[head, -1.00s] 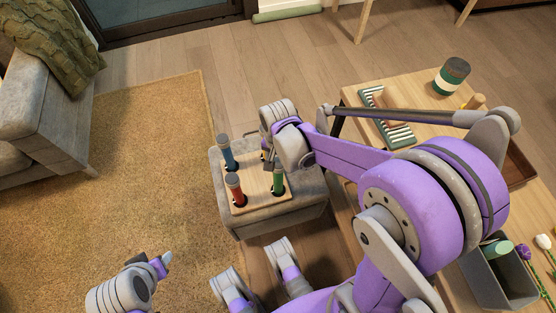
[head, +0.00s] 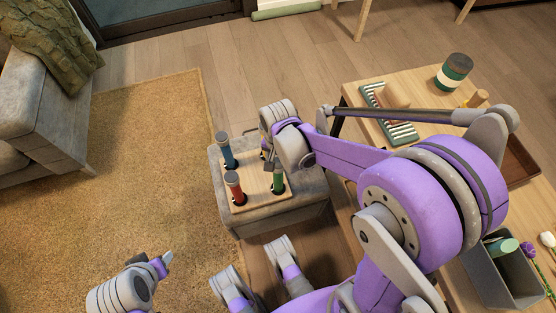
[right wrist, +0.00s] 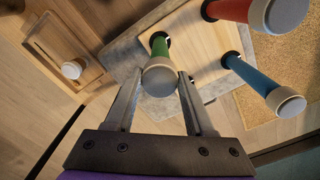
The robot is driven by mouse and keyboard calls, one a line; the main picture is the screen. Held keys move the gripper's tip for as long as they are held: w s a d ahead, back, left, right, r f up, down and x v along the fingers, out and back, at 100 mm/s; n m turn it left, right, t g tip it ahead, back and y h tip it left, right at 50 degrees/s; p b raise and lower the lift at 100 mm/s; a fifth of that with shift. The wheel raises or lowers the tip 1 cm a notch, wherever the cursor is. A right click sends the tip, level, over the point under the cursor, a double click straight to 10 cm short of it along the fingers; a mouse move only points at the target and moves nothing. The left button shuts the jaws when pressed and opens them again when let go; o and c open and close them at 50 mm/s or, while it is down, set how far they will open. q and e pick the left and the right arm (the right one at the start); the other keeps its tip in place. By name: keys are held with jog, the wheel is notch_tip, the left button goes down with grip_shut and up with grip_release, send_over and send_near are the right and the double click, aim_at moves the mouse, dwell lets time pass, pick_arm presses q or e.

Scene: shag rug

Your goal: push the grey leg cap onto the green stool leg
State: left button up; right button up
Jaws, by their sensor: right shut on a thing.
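The green stool leg (head: 278,180) stands upright in a wooden board (head: 250,205) on the grey upholstered stool; it also shows in the right wrist view (right wrist: 158,44). The grey leg cap (right wrist: 160,76) covers the near end of the green leg in the right wrist view, in line with it. Whether a gap is left between them is hidden. My right gripper (right wrist: 161,80) has one finger on each side of the cap, shut on it. In the head view this gripper (head: 271,163) hides the cap. My left gripper (head: 166,257) is low at the left, away from the stool; its jaws are unclear.
A red leg (head: 235,188) and a blue leg (head: 226,155), both with grey caps, stand close beside the green one. A wooden table (head: 415,85) with a striped rack (head: 388,117) and a grey bin (head: 500,280) is at right. The rug (head: 150,170) is clear.

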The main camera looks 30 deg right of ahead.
pick_arm(q)
jog(key=shift+f, duration=0.2)
pick_arm(e)
jog(key=shift+f, duration=0.2)
jog(key=o, duration=1.4)
pick_arm(q)
notch_tip(320, 180, up, 4)
jog(key=p, duration=0.3)
jog(key=shift+s+r, duration=0.1)
jog(key=shift+s, duration=0.05)
pick_arm(e)
notch_tip(320, 180, up, 11)
jog(key=shift+f, duration=0.1)
jog(key=shift+s, duration=0.1)
